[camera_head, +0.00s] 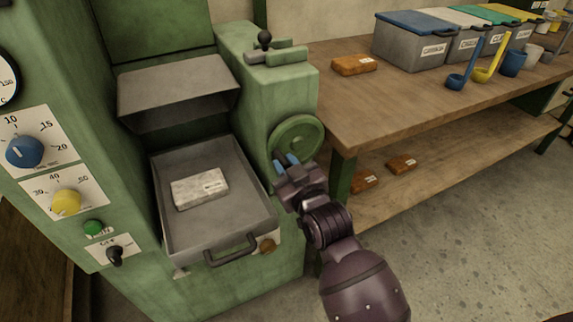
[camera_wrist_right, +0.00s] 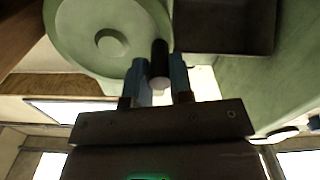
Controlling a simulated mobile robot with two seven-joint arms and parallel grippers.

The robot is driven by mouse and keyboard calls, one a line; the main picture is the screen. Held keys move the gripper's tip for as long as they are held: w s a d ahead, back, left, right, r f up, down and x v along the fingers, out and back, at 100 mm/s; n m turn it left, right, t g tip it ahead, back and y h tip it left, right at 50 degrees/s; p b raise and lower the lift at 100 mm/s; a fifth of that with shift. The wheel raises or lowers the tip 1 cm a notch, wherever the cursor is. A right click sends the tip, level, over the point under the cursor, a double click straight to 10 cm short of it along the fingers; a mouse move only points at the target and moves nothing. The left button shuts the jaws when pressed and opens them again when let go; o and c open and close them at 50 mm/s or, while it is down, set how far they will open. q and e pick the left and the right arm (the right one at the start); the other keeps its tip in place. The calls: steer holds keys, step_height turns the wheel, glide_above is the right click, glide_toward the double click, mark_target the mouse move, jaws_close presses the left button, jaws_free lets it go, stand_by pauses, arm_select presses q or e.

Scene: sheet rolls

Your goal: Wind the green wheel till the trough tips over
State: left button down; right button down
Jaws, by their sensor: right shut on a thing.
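The green wheel (camera_head: 302,133) is on the right side of the green machine, and it fills the upper left of the right wrist view (camera_wrist_right: 75,35). My right gripper (camera_head: 287,161) is at the wheel's lower left edge. Its blue fingers (camera_wrist_right: 160,78) are shut on the wheel's dark handle (camera_wrist_right: 158,58), which stands out from the rim. A grey metal trough (camera_head: 180,88) sits on the machine above a tray, its sloping face towards me. I cannot see inside it. My left gripper is not in view.
Below the trough is a grey tray (camera_head: 171,233) with a handle, holding a pale labelled block (camera_head: 200,188). Right of the machine, a wooden bench (camera_head: 400,108) carries lidded bins (camera_head: 408,48), ladles and an orange block (camera_head: 353,65). Its edge is close to my right arm.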

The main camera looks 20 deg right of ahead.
steer(key=shift+r+p, duration=0.25)
steer(key=shift+p, duration=0.1)
steer(key=shift+n+p, duration=0.3)
steer(key=shift+n, duration=0.1)
steer(key=shift+f+n+p, duration=0.3)
steer(key=shift+f+p, duration=0.05)
steer(key=shift+f, duration=0.3)
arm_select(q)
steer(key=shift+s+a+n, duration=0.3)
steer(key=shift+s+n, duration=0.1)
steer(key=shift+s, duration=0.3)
arm_select(e)
steer(key=c, duration=1)
jaws_free()
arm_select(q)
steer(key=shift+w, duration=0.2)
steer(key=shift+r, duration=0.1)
